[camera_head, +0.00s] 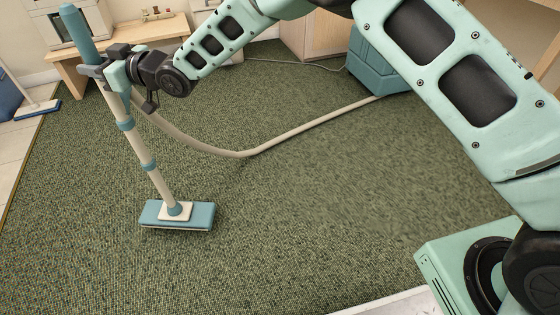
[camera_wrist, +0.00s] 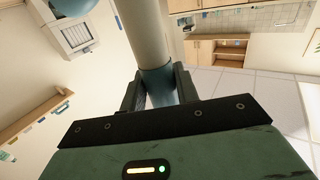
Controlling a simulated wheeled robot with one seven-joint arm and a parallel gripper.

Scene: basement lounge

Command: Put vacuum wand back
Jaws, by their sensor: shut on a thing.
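The vacuum wand (camera_head: 150,163) is a beige tube with teal collars and a teal handle at the top. It stands nearly upright, tilted slightly, with its flat teal and white floor head (camera_head: 178,213) on or just above the green carpet. My gripper (camera_head: 98,70) is shut around the wand just below the handle. In the wrist view the wand (camera_wrist: 146,35) passes between the fingers of my gripper (camera_wrist: 160,88). A beige hose (camera_head: 245,154) runs from the upper wand across the carpet to the teal vacuum body (camera_head: 372,68), partly hidden behind my arm.
A low wooden table (camera_head: 165,27) stands behind the wand, with a white appliance (camera_head: 65,22) on it. A teal and white broom-like tool (camera_head: 38,108) is at the far left on pale tiles. A wooden cabinet (camera_head: 312,32) stands at the back. The middle carpet is clear except for the hose.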

